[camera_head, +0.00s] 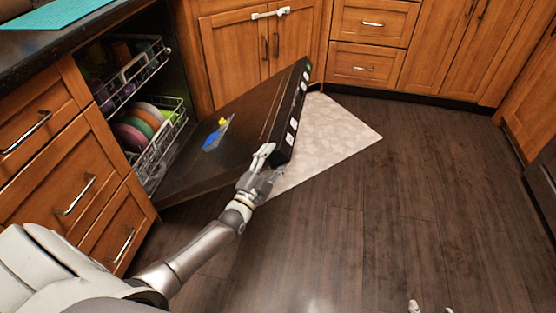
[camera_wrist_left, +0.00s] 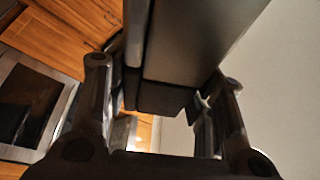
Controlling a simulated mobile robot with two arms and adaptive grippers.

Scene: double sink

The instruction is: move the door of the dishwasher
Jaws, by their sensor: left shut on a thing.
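The dishwasher door (camera_head: 235,130) is dark and hangs tilted well down from the open dishwasher, with a row of light marks along its top edge. A blue and yellow mark shows on its inner face. My left gripper (camera_head: 265,163) is shut on the near corner of the door's top edge. In the left wrist view the door (camera_wrist_left: 185,50) lies between the two fingers of my left gripper (camera_wrist_left: 165,78). Only the pale fingertips of my right gripper (camera_head: 431,307) show at the bottom edge; they are apart with nothing visible between them.
The dishwasher racks (camera_head: 160,135) hold several colourful dishes. Wooden drawers (camera_head: 75,180) stand left of the door, and cabinets (camera_head: 255,45) stand behind it. A pale mat (camera_head: 335,135) lies under and beside the door. The dark wooden floor (camera_head: 400,180) to the right is clear.

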